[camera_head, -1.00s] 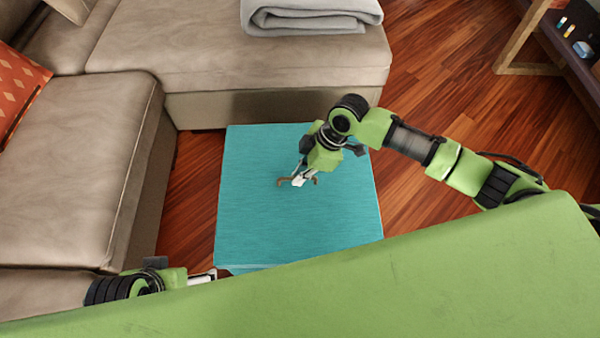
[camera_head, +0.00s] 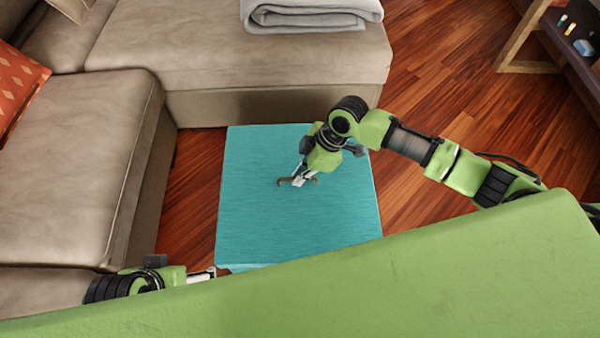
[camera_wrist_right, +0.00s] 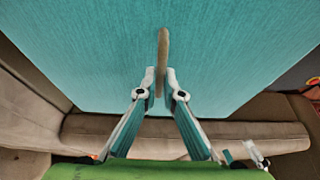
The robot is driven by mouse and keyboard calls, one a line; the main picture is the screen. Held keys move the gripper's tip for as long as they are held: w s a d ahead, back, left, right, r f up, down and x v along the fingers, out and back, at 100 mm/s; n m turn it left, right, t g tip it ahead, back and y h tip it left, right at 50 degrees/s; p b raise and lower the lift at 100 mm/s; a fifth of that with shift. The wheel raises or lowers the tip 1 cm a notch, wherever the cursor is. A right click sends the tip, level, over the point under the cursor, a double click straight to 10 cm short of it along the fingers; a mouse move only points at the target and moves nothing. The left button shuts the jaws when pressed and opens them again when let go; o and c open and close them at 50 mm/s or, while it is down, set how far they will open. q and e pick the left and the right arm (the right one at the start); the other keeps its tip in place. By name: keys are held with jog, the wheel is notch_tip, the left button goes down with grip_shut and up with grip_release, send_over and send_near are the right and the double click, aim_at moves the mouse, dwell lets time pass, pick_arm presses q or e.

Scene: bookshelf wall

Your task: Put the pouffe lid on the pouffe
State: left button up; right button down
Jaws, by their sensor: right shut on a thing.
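The teal square pouffe lid (camera_head: 255,215) lies flat in the middle of the head view, with a small brown handle (camera_head: 311,180) near its centre. My right gripper (camera_head: 299,181) reaches down over the lid from the right and is shut on the handle. In the right wrist view the handle (camera_wrist_right: 163,50) stands between the two fingertips (camera_wrist_right: 160,84), against the teal top. The pouffe body is hidden below the lid, so I cannot tell whether the lid rests on it. My left gripper (camera_head: 211,272) is low at the left, near the lid's front left corner; its finger opening is unclear.
A beige sofa (camera_head: 85,150) runs along the left and the back (camera_head: 230,70), with a folded grey blanket (camera_head: 312,15) on it. Wood floor (camera_head: 440,70) is bare to the right. A wooden shelf unit (camera_head: 525,40) stands at the upper right.

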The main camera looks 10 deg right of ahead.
jog(key=shift+w+f, duration=0.1)
jog(key=shift+f, duration=0.05)
jog(key=c, duration=2.1)
grip_release()
jog(key=shift+s+f, duration=0.2)
jog(key=v, duration=1.2)
jog(key=shift+r, duration=0.15)
